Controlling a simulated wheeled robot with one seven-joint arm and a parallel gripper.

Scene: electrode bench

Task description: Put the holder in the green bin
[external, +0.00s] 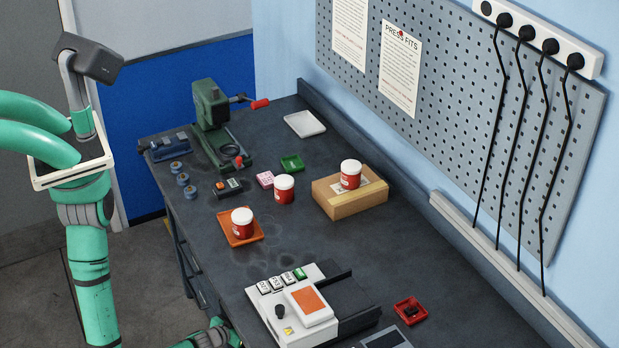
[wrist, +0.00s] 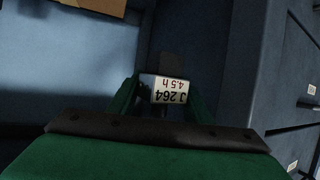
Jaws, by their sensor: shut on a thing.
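My gripper (wrist: 160,86) is shut on a small dark holder (wrist: 170,90) with a white label reading "J 264 4.5 h", upside down in the wrist view. A dark tab of it sticks out beyond the green fingers. A small green bin (external: 292,163) sits on the dark bench, behind a red jar. It looks empty, and it does not show in the wrist view.
Red jars stand on an orange tray (external: 255,239), on the bench (external: 284,218) and on a cardboard box (external: 352,205). A green press (external: 212,105), a white-topped device (external: 270,300) and a red tray (external: 426,313) are also there. Drawer fronts (wrist: 290,75) show in the wrist view.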

